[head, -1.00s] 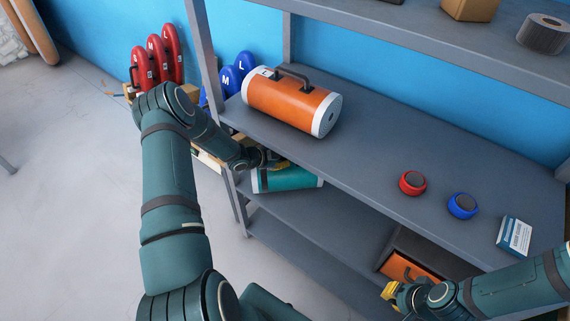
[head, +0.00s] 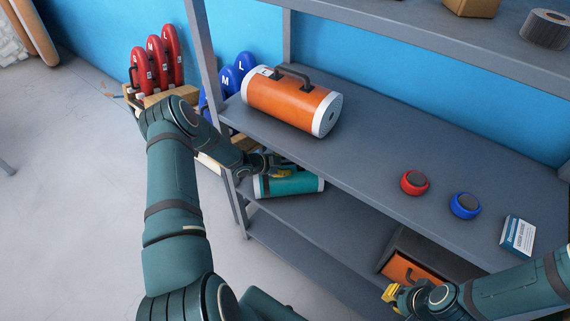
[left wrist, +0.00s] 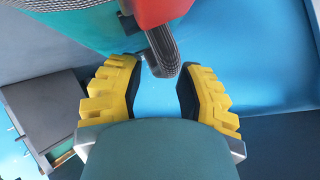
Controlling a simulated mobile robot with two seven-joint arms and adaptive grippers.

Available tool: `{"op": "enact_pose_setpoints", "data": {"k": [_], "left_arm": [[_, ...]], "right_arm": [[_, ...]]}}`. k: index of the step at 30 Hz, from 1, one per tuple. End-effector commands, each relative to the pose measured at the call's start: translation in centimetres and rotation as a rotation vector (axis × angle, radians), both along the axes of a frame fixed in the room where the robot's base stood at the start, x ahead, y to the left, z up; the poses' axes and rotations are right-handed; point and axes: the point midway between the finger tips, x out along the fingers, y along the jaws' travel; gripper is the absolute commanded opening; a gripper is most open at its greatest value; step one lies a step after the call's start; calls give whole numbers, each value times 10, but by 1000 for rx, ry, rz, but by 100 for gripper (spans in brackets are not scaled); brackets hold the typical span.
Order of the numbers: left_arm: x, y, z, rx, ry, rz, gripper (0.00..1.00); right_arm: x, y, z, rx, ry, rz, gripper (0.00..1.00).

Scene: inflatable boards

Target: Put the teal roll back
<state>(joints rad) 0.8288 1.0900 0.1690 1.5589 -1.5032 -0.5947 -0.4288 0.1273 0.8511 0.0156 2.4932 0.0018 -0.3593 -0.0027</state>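The teal roll (head: 300,184), with pale bands at its ends, is at the left end of the shelf level below the orange roll, partly hidden by my gripper and the upper shelf. My left gripper (head: 282,173) is at its upper side. In the left wrist view, the yellow fingers (left wrist: 157,88) are apart, with a dark handle (left wrist: 163,52) between them and gaps on both sides. A teal surface (left wrist: 75,28) fills that view's upper left. My right gripper (head: 391,292) is at the lower right; its finger opening is unclear.
An orange roll (head: 292,101) lies on the shelf above (head: 365,150). Red (head: 414,183) and blue (head: 464,205) round items and a small box (head: 517,236) stand farther right. An open dark box (head: 425,247) holds an orange item. A shelf post (head: 205,65) stands near my left arm.

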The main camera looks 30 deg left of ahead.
Motion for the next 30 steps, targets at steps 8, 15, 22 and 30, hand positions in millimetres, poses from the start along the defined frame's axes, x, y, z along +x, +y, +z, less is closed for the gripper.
{"op": "enact_pose_setpoints", "data": {"k": [8,15,22,30], "left_arm": [[0,0,1,0,0,0,34],[-20,11,17,2,0,1,34],[-57,30,42,1,1,3,34],[-86,45,60,1,0,2,34]], "right_arm": [[0,0,0,0,0,0,0],[-1,0,7,1,3,0,0],[-3,0,17,1,8,2,0],[-5,1,24,3,12,2,0]]}}
